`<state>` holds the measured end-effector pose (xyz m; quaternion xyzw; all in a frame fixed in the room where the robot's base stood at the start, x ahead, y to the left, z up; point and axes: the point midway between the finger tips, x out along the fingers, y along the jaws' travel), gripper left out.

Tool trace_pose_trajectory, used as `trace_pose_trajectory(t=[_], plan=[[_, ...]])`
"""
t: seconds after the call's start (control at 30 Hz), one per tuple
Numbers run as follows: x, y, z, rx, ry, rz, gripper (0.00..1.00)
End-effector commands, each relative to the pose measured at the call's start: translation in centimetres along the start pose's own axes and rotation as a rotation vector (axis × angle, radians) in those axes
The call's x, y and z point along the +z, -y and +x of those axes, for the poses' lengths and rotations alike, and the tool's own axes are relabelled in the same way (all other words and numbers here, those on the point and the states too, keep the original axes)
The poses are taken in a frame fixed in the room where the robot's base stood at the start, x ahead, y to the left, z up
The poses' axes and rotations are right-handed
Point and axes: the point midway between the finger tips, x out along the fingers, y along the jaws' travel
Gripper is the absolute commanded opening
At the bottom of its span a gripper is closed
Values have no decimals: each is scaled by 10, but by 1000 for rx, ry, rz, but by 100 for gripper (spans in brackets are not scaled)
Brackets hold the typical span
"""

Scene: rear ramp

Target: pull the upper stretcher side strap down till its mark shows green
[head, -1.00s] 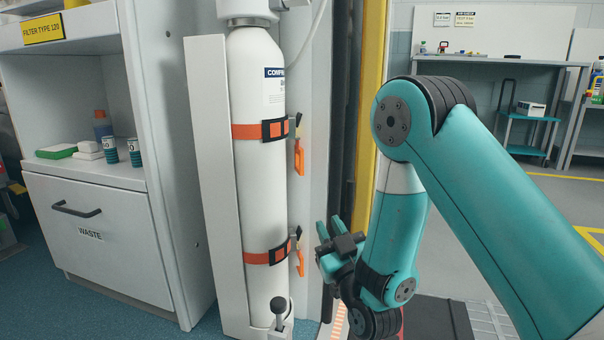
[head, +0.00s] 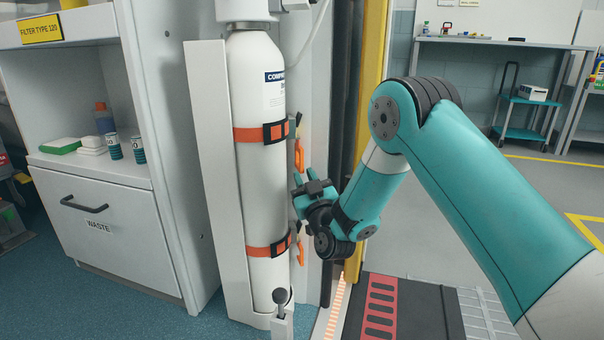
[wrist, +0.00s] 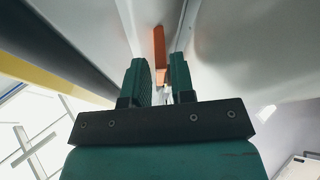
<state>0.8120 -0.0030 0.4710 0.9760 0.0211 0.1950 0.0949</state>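The upper strap (head: 248,134) is orange and runs around a white cylinder (head: 262,190). Its black buckle (head: 267,135) carries an orange patch; I see no green on it. The strap's orange pull tail (head: 299,155) hangs at the cylinder's right side. My gripper (head: 305,179) is just below and right of this tail in the head view. In the wrist view my gripper (wrist: 160,80) is open, and an orange tail (wrist: 159,48) shows beyond the gap between its fingers. No contact with it is visible.
A lower orange strap (head: 260,250) has its own tail (head: 300,252). A white side panel (head: 212,150) flanks the cylinder on the left. A yellow post (head: 372,70) stands behind my arm. A lever (head: 281,300) stands at the cylinder's foot. A cabinet (head: 110,230) is at left.

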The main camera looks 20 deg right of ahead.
Motion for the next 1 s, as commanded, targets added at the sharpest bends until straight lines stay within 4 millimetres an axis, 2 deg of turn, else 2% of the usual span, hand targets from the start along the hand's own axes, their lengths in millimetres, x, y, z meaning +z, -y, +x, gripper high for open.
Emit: trace_pose_trajectory(t=[0.1, 0.2, 0.5, 0.6, 0.83, 1.0], plan=[[-2, -1, 14, 1, 1, 0, 23], [-1, 0, 20, -1, 1, -1, 23], [-1, 0, 21, -2, 1, 0, 23], [-1, 1, 21, -3, 1, 0, 0], [2, 2, 20, -4, 2, 0, 0], [27, 8, 9, -5, 3, -1, 0]])
